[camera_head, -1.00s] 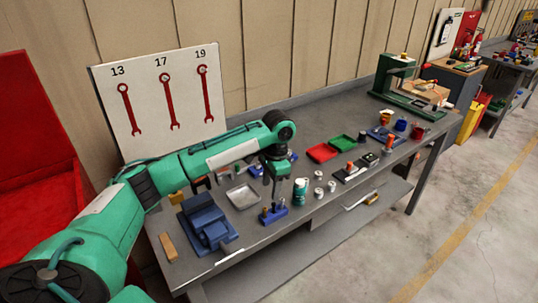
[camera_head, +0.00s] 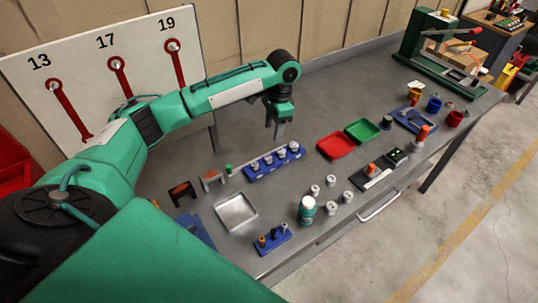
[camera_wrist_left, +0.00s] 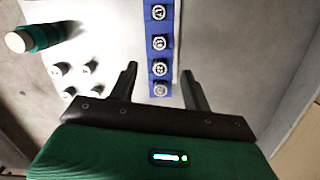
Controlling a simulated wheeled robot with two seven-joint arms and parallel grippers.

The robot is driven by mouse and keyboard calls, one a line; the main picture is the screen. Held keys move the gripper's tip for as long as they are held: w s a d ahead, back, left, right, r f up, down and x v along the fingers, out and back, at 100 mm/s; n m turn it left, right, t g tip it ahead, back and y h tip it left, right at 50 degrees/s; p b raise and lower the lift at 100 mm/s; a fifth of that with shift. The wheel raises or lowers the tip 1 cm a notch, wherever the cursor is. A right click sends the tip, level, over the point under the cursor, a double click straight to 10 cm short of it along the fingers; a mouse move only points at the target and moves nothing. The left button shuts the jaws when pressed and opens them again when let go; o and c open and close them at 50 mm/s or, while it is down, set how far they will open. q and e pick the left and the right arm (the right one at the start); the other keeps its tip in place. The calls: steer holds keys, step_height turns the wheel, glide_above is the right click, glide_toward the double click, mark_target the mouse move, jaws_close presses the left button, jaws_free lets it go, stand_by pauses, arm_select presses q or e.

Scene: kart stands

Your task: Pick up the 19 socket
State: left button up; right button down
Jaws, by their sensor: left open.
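A blue socket rail (camera_head: 262,172) on the bench carries several upright silver sockets in a row; it also shows in the left wrist view (camera_wrist_left: 147,28). Several loose sockets (camera_head: 331,181) stand on the bench to its right, also in the left wrist view (camera_wrist_left: 57,70). Size marks are too small to read, so I cannot tell which one is 19. My left gripper (camera_head: 279,130) is open, empty and points down above the bench, over the rail's far side. In the left wrist view my left gripper (camera_wrist_left: 160,68) has its fingers on either side of the rail's lower part, apart from the sockets.
A green-white bottle (camera_head: 307,210) stands near the loose sockets. A silver tray (camera_head: 236,212) and small blue holder (camera_head: 273,239) lie toward the front. Red tray (camera_head: 336,145) and green tray (camera_head: 362,130) lie right. A wrench board (camera_head: 103,75) stands behind my arm.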

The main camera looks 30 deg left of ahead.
arm_select(q)
steer(key=p, duration=0.1)
glide_above(269, 157)
steer(key=f, duration=0.5)
steer(key=shift+w+d+f, duration=0.2)
steer(key=shift+w+f, duration=0.05)
steer(key=shift+f, duration=0.35)
steer(key=shift+a+f+p, duration=0.1)
steer(key=shift+f+p, duration=0.15)
steer(key=shift+p, duration=0.05)
steer(key=f, duration=0.1)
steer(key=f+p, duration=0.2)
steer(key=f, duration=0.1)
steer(key=shift+s+a+f, duration=0.1)
steer(key=shift+s, duration=0.2)
steer(key=shift+f, duration=0.3)
steer(key=c, duration=0.9)
jaws_close()
arm_select(e)
steer(key=r, duration=0.1)
steer(key=w+r, duration=0.1)
steer(key=r, duration=0.2)
steer(key=shift+w+a, duration=0.35)
arm_select(q)
steer(key=shift+r, duration=0.1)
arm_select(e)
steer(key=shift+f, duration=0.1)
